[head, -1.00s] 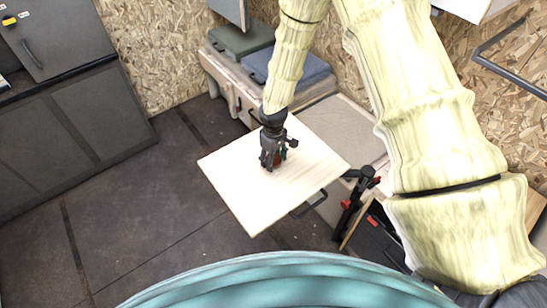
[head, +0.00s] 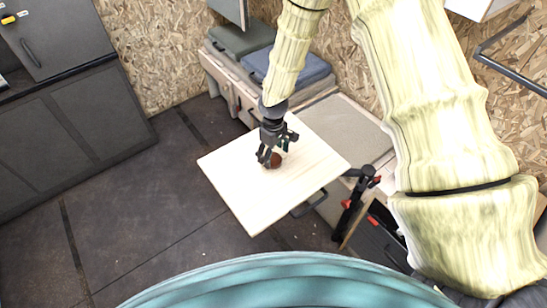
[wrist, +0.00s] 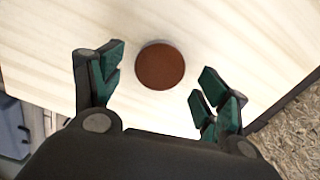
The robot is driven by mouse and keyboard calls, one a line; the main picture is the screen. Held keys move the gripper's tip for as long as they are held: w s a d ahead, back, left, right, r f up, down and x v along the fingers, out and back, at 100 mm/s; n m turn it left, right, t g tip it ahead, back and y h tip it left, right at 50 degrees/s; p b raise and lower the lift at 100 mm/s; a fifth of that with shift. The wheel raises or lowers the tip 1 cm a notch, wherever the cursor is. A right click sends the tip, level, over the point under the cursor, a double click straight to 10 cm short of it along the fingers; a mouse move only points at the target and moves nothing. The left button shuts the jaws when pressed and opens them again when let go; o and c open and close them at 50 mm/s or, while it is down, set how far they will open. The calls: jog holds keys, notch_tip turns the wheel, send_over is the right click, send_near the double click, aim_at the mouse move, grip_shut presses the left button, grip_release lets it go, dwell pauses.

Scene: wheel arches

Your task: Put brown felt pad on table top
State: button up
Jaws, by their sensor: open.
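The brown felt pad (wrist: 160,66) is a round, flat disc lying on the pale wooden table top (wrist: 215,35). In the head view the pad (head: 274,161) shows near the middle of the table top (head: 240,195), partly hidden by my gripper. My gripper (head: 270,157) is above the table top beside the pad. In the wrist view my gripper (wrist: 153,95) is open, its green-padded fingers apart and empty. The pad lies beyond the fingertips and between their lines, apart from both fingers.
A black clamp-like support (head: 352,200) stands at the table's right side. A bench with grey and blue cushions (head: 300,72) is behind the table. Dark cabinets (head: 75,120) stand at left. The floor (head: 140,215) left of the table is clear.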

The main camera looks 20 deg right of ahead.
aim_at(273, 158)
notch_tip(273, 158, up, 10)
jog(key=b, duration=0.2)
jog(key=shift+f, duration=0.2)
dwell(0.4)
